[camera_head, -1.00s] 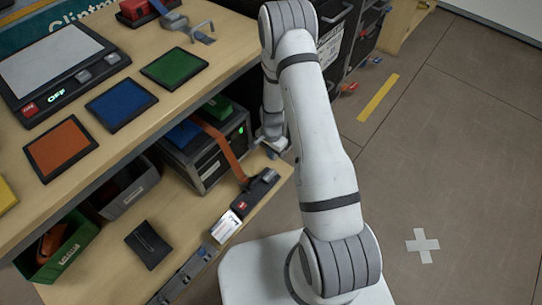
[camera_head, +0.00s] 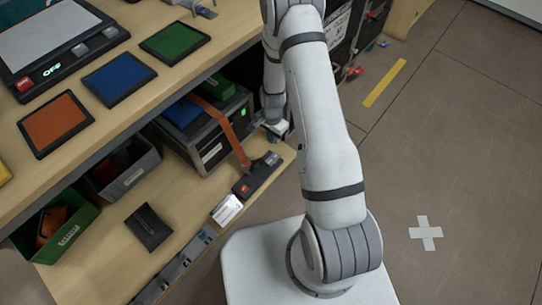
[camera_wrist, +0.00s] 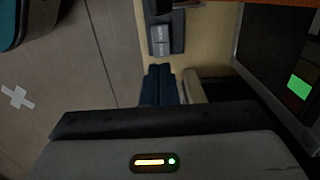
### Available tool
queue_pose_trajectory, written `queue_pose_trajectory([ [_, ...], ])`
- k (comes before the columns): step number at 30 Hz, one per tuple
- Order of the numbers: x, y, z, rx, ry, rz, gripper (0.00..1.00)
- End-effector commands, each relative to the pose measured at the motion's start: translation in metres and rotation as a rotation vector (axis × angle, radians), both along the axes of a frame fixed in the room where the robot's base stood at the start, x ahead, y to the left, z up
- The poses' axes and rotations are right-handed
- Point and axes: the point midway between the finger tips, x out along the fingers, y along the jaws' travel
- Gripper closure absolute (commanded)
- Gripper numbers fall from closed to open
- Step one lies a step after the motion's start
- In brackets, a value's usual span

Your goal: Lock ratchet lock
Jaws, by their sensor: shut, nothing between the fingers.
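The ratchet lock (camera_head: 258,175) is a dark block with a red label, lying at the front edge of the lower shelf. An orange strap (camera_head: 233,140) runs down to it from the grey case. In the wrist view, a dark block with grey pieces (camera_wrist: 163,32) on the shelf edge appears to be the lock.
The grey case (camera_head: 205,135) with a green light stands behind the lock. The upper table (camera_head: 70,165) with coloured pads overhangs the shelf. Open floor (camera_head: 440,150) lies to the right.

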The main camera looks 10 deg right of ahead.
Motion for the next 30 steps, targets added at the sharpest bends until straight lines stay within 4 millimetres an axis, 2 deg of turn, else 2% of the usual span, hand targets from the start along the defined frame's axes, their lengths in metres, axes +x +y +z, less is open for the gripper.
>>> queue_pose_trajectory([
  [5,-0.001,0.0,-0.014,0.0,0.002,0.0,1.0],
  [15,-0.002,0.002,-0.086,0.0,0.004,0.0,1.0],
  [21,-0.003,0.003,-0.121,0.0,0.001,0.0,1.0],
  [25,-0.002,0.003,-0.134,0.0,0.0,0.0,1.0],
  [30,-0.002,0.003,-0.14,0.001,-0.001,0.0,1.0],
])
